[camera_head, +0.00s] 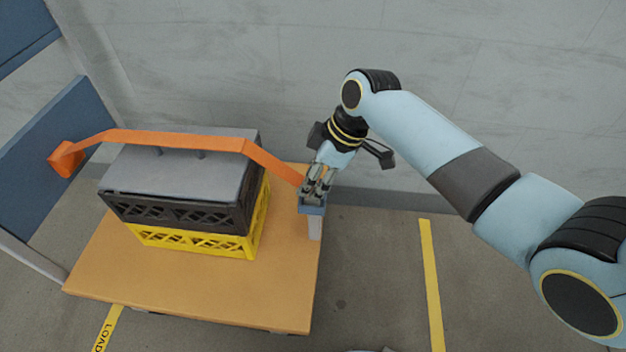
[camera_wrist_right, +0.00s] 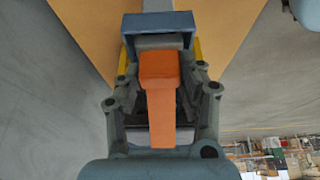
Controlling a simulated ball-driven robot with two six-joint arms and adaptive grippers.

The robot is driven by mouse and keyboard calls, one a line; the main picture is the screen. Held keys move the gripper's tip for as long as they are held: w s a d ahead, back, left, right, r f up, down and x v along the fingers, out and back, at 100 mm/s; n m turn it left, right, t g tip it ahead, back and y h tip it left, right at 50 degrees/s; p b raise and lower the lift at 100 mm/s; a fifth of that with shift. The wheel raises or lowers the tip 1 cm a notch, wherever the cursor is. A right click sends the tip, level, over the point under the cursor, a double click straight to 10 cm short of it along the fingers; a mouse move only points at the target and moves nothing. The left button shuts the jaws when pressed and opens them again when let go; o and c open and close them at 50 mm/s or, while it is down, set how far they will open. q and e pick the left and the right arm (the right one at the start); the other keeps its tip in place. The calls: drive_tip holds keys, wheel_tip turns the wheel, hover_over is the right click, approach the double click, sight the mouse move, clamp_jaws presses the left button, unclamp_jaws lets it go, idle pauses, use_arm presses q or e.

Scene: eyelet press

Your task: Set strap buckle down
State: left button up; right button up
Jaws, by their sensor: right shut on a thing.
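The orange strap (camera_head: 190,137) runs over the crate stack from an orange end block (camera_head: 66,159) on the left to my right gripper (camera_head: 317,187). My right gripper is shut on the strap's buckle end, an orange piece (camera_wrist_right: 159,68) that sits between the fingers in the right wrist view. A blue-grey bracket (camera_head: 312,209) lies right below the fingertips at the table's right edge; it also shows just beyond the orange piece in the wrist view (camera_wrist_right: 158,21). Whether the buckle touches the bracket is unclear. My left gripper is out of view.
A black crate (camera_head: 180,217) with a grey lid (camera_head: 175,170) sits on a yellow crate (camera_head: 200,243) on the orange-brown table (camera_head: 200,290). A light post (camera_head: 315,229) shows below the bracket. A yellow floor stripe (camera_head: 431,280) lies to the right, with bare floor around it.

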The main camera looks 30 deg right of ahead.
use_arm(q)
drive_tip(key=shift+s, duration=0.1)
use_arm(e)
drive_tip(key=o, duration=1.2)
use_arm(q)
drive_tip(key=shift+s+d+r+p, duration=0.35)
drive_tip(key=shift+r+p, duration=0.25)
drive_tip(key=shift+p, duration=0.25)
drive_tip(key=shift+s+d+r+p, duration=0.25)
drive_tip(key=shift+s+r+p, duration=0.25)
drive_tip(key=shift+p, duration=0.4)
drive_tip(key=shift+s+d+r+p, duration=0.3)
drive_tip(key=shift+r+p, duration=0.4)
drive_tip(key=shift+p, duration=0.15)
use_arm(e)
drive_tip(key=v, duration=1.2)
drive_tip(key=shift+r, duration=0.1)
